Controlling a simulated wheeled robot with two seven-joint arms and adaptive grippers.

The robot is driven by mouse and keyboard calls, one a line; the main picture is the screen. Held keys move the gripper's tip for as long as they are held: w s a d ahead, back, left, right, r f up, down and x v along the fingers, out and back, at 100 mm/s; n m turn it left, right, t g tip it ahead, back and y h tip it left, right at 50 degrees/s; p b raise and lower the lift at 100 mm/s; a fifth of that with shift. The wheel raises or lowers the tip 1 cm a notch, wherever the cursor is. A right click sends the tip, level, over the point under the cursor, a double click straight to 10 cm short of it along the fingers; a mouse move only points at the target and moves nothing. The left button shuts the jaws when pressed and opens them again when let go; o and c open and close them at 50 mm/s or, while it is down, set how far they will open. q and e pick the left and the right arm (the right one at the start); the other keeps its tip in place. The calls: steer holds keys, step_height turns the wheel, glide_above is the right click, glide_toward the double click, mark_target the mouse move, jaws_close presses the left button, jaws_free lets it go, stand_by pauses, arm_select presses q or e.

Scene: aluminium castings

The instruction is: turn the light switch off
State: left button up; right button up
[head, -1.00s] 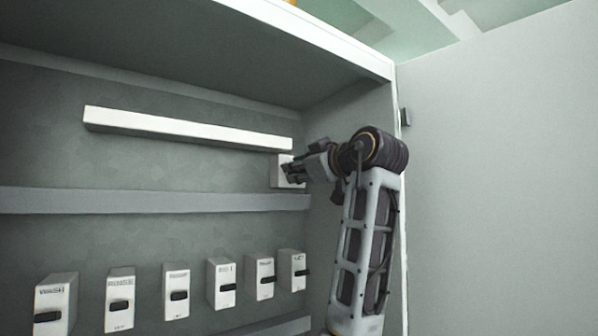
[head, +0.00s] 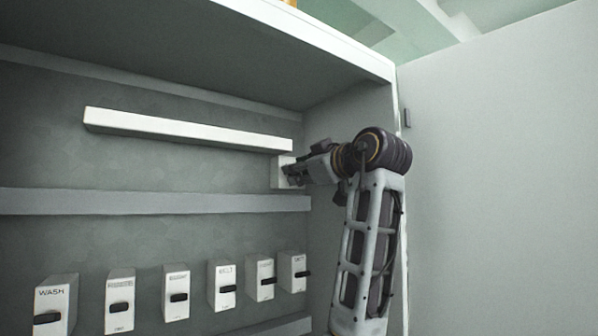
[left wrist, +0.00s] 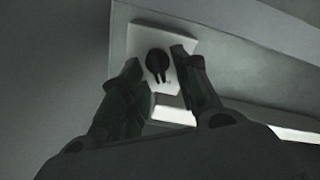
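The light switch is a white plate (head: 281,165) on the cabinet's back wall, at the right end of the white bar. In the left wrist view the plate (left wrist: 178,42) carries a dark round knob (left wrist: 157,62) with a short lever pointing down. My left gripper (head: 291,175) is in front of the plate and hides much of it in the head view. In the left wrist view its two fingers (left wrist: 157,60) are apart, one on each side of the knob, with gaps showing. Whether the fingertips touch the plate cannot be told. My right gripper is not in view.
A white bar (head: 185,127) runs just above and left of the switch. A grey rail (head: 150,201) crosses below. Several white labelled switch boxes (head: 228,285) line the lower wall. The cabinet's side wall (head: 345,125) and open door (head: 500,170) stand close on the right.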

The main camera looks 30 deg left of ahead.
arm_select(q)
steer(key=v, duration=1.1)
steer(key=shift+d, duration=0.25)
steer(key=shift+s+f, duration=0.1)
